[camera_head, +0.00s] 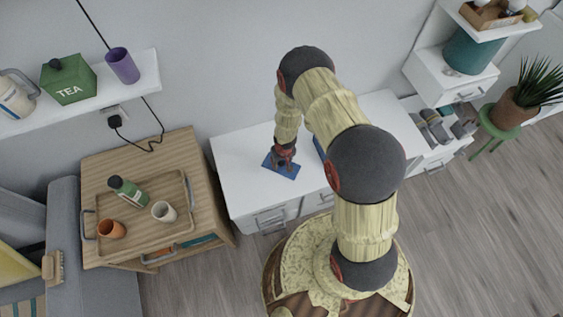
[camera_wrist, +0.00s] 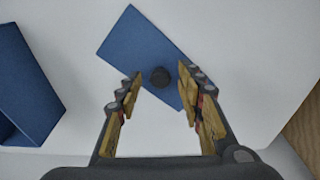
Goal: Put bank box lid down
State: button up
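The bank box lid (camera_wrist: 137,42) is a flat blue panel with a round dark knob (camera_wrist: 160,77). It appears to lie flat on the white desk (camera_head: 240,160); it also shows in the head view (camera_head: 289,172), under my gripper. My gripper (camera_wrist: 160,88) is open above the lid. Its two fingers are on either side of the knob, with a gap visible on each side. The blue bank box (camera_wrist: 28,85) stands to the left in the wrist view, partly cut off. In the head view my arm hides most of the box (camera_head: 319,147).
A wooden side table (camera_head: 100,165) with a tray (camera_head: 140,222), a bottle (camera_head: 127,191) and two cups stands left of the desk. A wall shelf (camera_head: 140,75) holds a green tea box (camera_head: 68,81) and a purple cup (camera_head: 122,66).

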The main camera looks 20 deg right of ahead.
notch_tip(320, 180, up, 12)
jog(key=s+p, duration=0.2)
jog(key=p, duration=0.3)
notch_tip(320, 180, up, 33)
jog(key=t+h, duration=0.1)
jog(key=t, duration=0.1)
send_over(283, 169)
jog(key=w+d, duration=0.2)
jog(key=d, duration=0.1)
jog(key=s+a+r+t+y, duration=0.1)
jog(key=s+a+r, duration=0.2)
jog(key=s+r, duration=1.7)
jog(key=shift+s+r+t, duration=0.15)
jog(key=shift+s+t, duration=0.25)
jog(key=shift+s, duration=0.7)
